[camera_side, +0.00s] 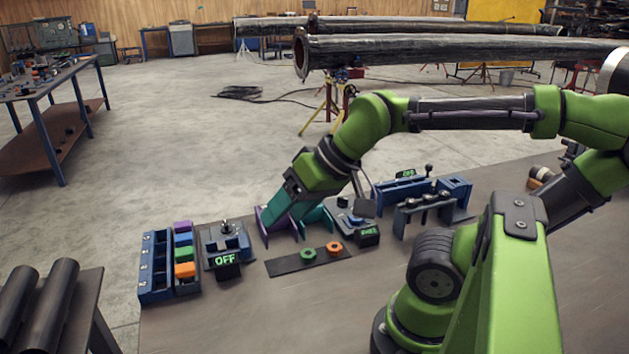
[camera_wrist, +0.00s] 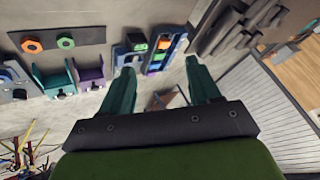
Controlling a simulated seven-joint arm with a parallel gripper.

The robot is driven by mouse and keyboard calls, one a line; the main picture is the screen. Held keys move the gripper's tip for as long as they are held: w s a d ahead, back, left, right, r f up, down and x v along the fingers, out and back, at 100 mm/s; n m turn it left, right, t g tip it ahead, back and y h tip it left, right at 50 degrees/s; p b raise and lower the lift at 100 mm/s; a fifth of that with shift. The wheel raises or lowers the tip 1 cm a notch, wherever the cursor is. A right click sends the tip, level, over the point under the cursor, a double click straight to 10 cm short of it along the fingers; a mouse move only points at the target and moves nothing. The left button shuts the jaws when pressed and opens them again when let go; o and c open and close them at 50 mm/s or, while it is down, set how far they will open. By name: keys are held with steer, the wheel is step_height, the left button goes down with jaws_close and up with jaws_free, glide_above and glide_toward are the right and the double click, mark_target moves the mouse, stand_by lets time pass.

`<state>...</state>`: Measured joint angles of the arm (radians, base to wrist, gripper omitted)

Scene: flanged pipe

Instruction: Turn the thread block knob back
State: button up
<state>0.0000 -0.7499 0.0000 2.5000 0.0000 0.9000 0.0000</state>
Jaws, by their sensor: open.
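No block carries a readable "thread" label, so I cannot tell which is the thread block. One blue block with a small knob on top (camera_side: 224,228) has a display reading OFF (camera_side: 227,261). Another block (camera_side: 350,218) stands right of the teal holder, with a green-lit display (camera_side: 367,233) that seems to read FREE. My gripper (camera_side: 281,213) points down over the purple and teal holders in the side view. In the wrist view its two teal fingers (camera_wrist: 160,85) are spread with nothing between them. The knob block (camera_wrist: 129,55) is beyond the left fingertip there.
A purple holder (camera_side: 264,225) and a teal holder (camera_side: 320,219) stand near my gripper. A dark strip bears a green nut (camera_side: 308,254) and an orange nut (camera_side: 334,248). A blue tray (camera_side: 155,265) with coloured blocks is at left. A blue fixture (camera_side: 401,190) stands at right.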

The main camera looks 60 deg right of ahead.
steer(key=w+d+f+m+g+h, duration=0.1)
steer(key=w+d+f+m, duration=0.1)
steer(key=d, duration=0.3)
steer(key=m+g+h, duration=0.1)
steer(key=m+g, duration=0.5)
steer(key=m, duration=0.6)
glide_above(343, 201)
step_height(343, 201, down, 4)
steer(key=r+m, duration=0.1)
steer(key=f, duration=1.6)
steer(key=shift+w+d+f, duration=0.1)
steer(key=shift+d, duration=0.2)
steer(key=shift+c, duration=0.3)
steer(key=c, duration=1)
